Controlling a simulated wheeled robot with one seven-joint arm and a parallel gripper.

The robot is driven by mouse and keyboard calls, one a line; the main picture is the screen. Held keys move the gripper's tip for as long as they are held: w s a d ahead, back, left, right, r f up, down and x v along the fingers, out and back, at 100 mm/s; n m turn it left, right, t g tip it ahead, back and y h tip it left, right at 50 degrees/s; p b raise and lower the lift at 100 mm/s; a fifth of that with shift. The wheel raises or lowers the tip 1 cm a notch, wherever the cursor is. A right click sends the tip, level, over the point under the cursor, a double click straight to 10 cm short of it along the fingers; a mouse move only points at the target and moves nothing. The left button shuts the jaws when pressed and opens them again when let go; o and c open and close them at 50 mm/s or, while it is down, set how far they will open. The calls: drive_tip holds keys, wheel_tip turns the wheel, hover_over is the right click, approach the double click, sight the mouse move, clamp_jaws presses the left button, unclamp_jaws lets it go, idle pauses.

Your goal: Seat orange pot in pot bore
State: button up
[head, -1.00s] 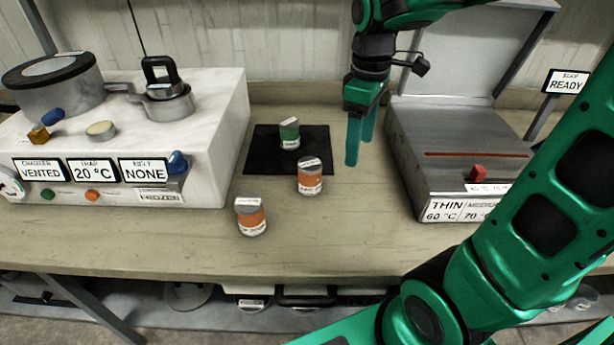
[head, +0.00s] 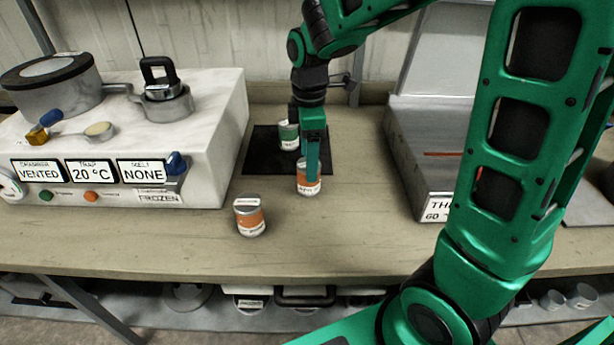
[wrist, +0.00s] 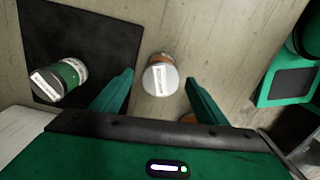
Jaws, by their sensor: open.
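An orange-labelled pot (head: 308,186) with a grey lid stands upright at the front right edge of the black mat (head: 262,163). In the wrist view its pale lid (wrist: 160,80) shows between my fingers, near the tips. A second orange-labelled pot (head: 250,217) stands on the bare bench nearer the front left. A green-labelled pot (head: 288,135) stands on the mat and also shows in the wrist view (wrist: 60,80). My gripper (head: 312,172) is open above and around the first orange pot; contact cannot be told. I cannot identify the pot bore for certain.
A white marble-sided machine (head: 215,130) with panels reading VENTED and 20 °C stands left, with a round vessel (head: 55,92) and a handled metal fitting (head: 167,103) on top. A grey metal box (head: 415,165) stands right, partly hidden by my arm. The front bench is mostly clear.

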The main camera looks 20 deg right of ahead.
drive_tip(key=shift+f, duration=1.9)
drive_tip(key=c, duration=1.3)
drive_tip(key=shift+r, duration=0.15)
drive_tip(key=shift+c, duration=0.2)
